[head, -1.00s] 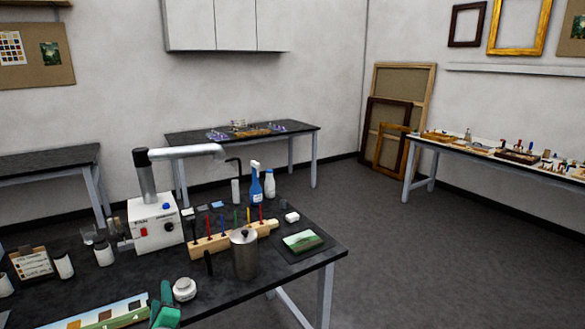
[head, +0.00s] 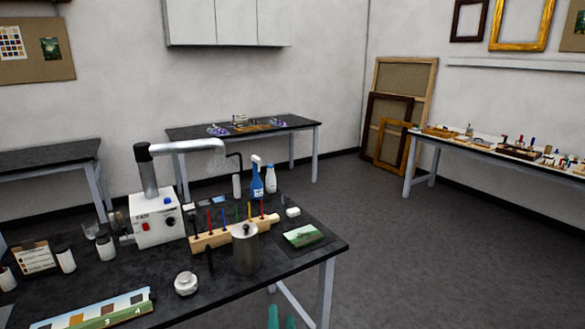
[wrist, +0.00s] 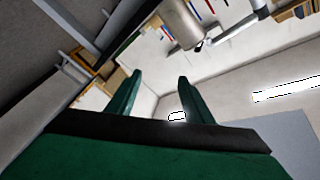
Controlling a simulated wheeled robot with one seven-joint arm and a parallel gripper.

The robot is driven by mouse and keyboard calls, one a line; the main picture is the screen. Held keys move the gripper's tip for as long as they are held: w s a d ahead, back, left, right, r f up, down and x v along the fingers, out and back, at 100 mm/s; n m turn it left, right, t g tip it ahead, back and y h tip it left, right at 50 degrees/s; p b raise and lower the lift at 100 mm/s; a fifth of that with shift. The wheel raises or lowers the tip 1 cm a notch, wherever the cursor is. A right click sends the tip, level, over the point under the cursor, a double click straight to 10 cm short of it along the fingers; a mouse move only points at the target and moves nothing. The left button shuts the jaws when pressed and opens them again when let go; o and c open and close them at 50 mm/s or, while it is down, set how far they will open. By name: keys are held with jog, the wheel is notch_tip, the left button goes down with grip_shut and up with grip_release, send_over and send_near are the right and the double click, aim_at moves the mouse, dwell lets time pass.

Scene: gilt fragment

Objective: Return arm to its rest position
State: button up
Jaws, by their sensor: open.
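My gripper (head: 281,318) shows as two green fingertips at the bottom edge of the head view, in front of the black table's front edge. In the wrist view its two green fingers (wrist: 156,97) stand apart with nothing between them. The rest of my arm is out of the head view. The wrist view is tilted and shows the metal canister (wrist: 178,22) beyond the fingers.
The black worktable (head: 235,300) holds a white fan unit (head: 157,220), a metal canister (head: 245,250), a wooden brush rack (head: 225,237), a white jar (head: 186,284) and a small green painting (head: 304,236). Open floor (head: 420,260) lies to the right.

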jog(key=s+d+f+n, duration=0.3)
jog(key=s, duration=0.5)
jog(key=s+d+f+n+g, duration=0.1)
jog(key=s+d+f+n, duration=0.15)
jog(key=s, duration=0.45)
jog(key=s+d+f+n, duration=0.2)
jog(key=s+d+f, duration=0.15)
jog(key=s, duration=0.45)
jog(key=s+a+g+h, duration=0.1)
jog(key=s+a, duration=0.2)
jog(key=s, duration=0.9)
jog(key=s+a+r+n+g+h, duration=0.1)
jog(key=s+a, duration=0.2)
jog(key=s, duration=0.9)
jog(key=shift+a+r, duration=0.15)
jog(key=shift+r, duration=0.05)
jog(key=shift+w, duration=0.1)
